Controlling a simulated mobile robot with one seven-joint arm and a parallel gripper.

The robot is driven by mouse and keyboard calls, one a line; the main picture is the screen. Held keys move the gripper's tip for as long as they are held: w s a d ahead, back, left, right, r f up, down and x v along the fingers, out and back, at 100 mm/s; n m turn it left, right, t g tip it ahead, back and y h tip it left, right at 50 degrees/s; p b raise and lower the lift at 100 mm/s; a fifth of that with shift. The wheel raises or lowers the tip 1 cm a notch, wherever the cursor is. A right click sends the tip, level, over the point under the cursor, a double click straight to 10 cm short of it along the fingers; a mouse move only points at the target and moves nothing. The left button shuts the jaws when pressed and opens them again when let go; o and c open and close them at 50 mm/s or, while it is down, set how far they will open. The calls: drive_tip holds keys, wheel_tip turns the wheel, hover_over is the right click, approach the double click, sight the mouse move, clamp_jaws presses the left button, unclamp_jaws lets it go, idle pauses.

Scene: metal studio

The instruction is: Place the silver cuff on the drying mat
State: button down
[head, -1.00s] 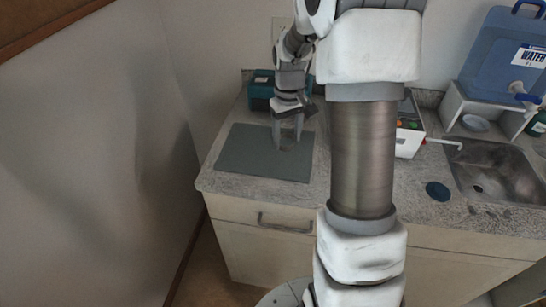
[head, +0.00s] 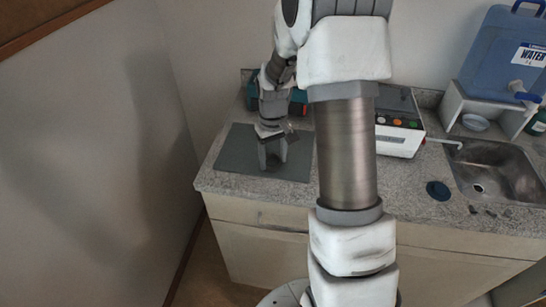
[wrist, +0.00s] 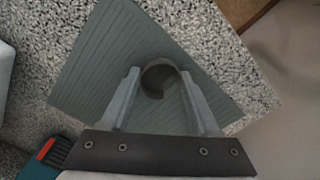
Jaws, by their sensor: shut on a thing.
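The drying mat (head: 237,153) is a flat grey-green rectangle at the left end of the counter; it also fills much of the wrist view (wrist: 95,75). The silver cuff (wrist: 158,70) is a dark grey, curved open band. My gripper (wrist: 160,78) is shut on it, with a finger at each side. In the head view my gripper (head: 272,164) points down over the middle of the mat. The cuff (head: 273,161) is small there and partly hidden by the fingers. I cannot tell whether it touches the mat.
A teal box (head: 300,107) stands behind the mat, partly behind my arm. A white device with coloured buttons (head: 399,136), a sink (head: 497,170), a dark blue disc (head: 438,191) and a blue water container (head: 503,60) are to the right. The mat around my gripper is clear.

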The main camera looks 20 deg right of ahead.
drive_tip(key=shift+c, duration=0.6)
unclamp_jaws()
wheel_tip(320, 180, up, 11)
drive_tip(key=p, duration=0.1)
drive_tip(key=s+a+r+t, duration=0.2)
drive_tip(key=s+a+r, duration=0.3)
drive_tip(key=s+r, duration=0.45)
drive_tip(key=s+a+r+t, duration=0.1)
drive_tip(key=s+a, duration=0.1)
drive_tip(key=s, duration=0.4)
drive_tip(key=s+a+r+t, duration=0.2)
drive_tip(key=s, duration=0.3)
drive_tip(key=shift+s+a+r+m+t, duration=0.15)
drive_tip(key=shift+s+r+m+t, duration=0.15)
drive_tip(key=shift+s, duration=0.05)
